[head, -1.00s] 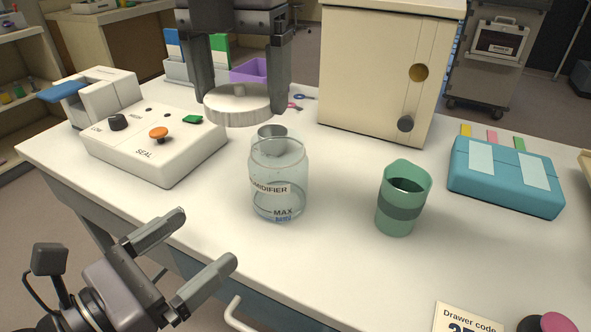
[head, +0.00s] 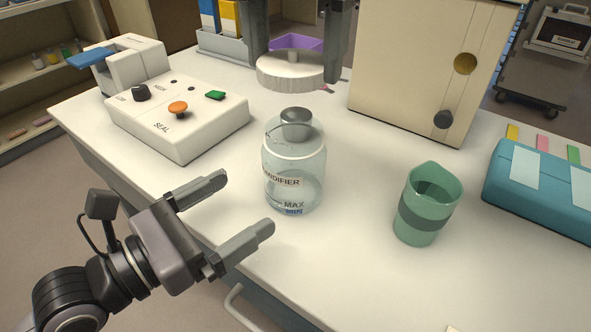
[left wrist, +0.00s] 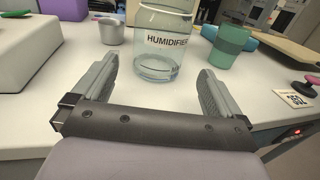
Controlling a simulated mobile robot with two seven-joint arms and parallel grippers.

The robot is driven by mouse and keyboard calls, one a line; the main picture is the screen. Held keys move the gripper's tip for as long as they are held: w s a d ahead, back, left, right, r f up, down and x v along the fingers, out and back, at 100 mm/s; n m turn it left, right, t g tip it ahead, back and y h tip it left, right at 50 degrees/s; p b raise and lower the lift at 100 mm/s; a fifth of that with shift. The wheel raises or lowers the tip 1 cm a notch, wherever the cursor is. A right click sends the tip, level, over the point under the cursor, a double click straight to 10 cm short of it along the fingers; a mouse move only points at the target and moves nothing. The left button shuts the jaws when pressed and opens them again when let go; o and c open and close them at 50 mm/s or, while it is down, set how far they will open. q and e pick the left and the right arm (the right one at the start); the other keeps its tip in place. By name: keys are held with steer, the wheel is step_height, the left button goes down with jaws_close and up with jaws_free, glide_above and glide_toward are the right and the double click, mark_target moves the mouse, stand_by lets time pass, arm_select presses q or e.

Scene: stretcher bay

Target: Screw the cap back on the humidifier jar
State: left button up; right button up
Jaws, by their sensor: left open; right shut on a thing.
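The clear humidifier jar (head: 293,165) stands upright on the bench with its mouth uncovered. It also shows in the left wrist view (left wrist: 160,50). The pale ribbed cap (head: 291,77) is in my right gripper (head: 296,60), which is shut on it, fingers pointing down. In the head view the cap appears above and behind the jar, apart from it. My left gripper (head: 246,202) is open and empty, just left of and in front of the jar. In the left wrist view the jar lies ahead between its fingertips (left wrist: 159,68), not gripped.
A metal cup (head: 297,117) stands behind the jar, partly seen past its mouth. A green cup (head: 428,205) stands to the right. A white sealer box (head: 180,120) is left, a cream cabinet (head: 415,70) behind, a teal case (head: 545,190) far right. The front bench is clear.

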mark_target(294, 165)
arm_select(q)
steer(key=x, duration=1.2)
steer(key=c, duration=1.1)
steer(key=shift+c, duration=0.2)
arm_select(e)
steer(key=shift+f, duration=2.5)
steer(key=shift+f, duration=0.9)
steer(key=shift+f, duration=0.5)
